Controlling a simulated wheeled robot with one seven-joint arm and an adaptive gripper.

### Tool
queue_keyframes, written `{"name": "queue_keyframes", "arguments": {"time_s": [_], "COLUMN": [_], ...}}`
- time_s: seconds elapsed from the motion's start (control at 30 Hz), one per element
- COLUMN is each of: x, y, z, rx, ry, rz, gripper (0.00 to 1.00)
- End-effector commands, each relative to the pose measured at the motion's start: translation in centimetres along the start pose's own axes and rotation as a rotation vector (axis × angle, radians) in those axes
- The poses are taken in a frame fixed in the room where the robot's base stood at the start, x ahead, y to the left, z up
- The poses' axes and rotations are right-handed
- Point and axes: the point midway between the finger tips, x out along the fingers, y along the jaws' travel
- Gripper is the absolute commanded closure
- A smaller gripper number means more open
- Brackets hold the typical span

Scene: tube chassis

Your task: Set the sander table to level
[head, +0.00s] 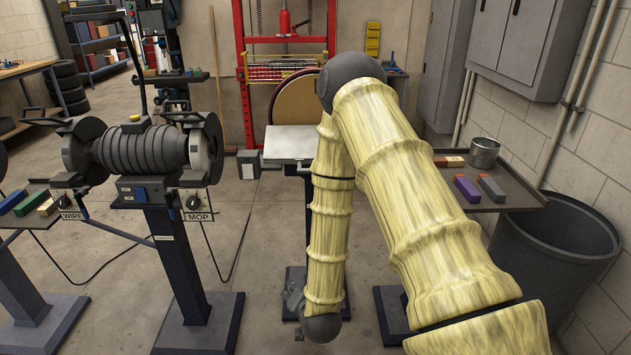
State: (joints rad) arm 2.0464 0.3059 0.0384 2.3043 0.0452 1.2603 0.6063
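The disc sander stands ahead of me, with its round tan disc (296,102) upright at the back. The sander table (288,142) is a pale grey plate in front of the disc; its right part is hidden behind my arm. Its exact tilt is hard to tell from here. Any tilt knob or lock is not clear to see.
A buffer (143,150) on a pedestal stands at left, with WIRE and MOP labels. At right are a tray shelf (512,188) with coloured bars and a metal cup (484,152), and a dark bin (568,240). A red press (285,40) stands behind. Floor between buffer and sander is open.

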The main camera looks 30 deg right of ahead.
Motion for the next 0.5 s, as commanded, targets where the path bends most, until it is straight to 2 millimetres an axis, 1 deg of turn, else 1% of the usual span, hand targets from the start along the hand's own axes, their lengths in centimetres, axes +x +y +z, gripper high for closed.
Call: {"name": "queue_keyframes", "arguments": {"time_s": [0.03, 0.07, 0.1, 0.17, 0.2, 0.27, 0.3, 0.4, 0.5], "x": [1.5, 1.9, 2.2, 2.3, 2.1, 1.7, 1.2, 0.2, -0.6], "y": [-1.6, -2.7, -4.0, -5.8, -6.8, -7.9, -8.5, -9.6, -10.1], "z": [-3.3, -5.3, -8.1, -12.0, -14.5, -17.8, -19.7, -23.3, -25.4], "rx": [0.106, 0.17, 0.252, 0.371, 0.442, 0.538, 0.594, 0.7, 0.762], "ry": [0.1, 0.155, 0.226, 0.322, 0.38, 0.456, 0.5, 0.581, 0.627], "rz": [-0.064, -0.103, -0.158, -0.24, -0.294, -0.371, -0.418, -0.514, -0.575], "gripper": [0.66, 0.66, 0.66, 0.66, 0.66, 0.66, 0.66, 0.66, 0.66]}}
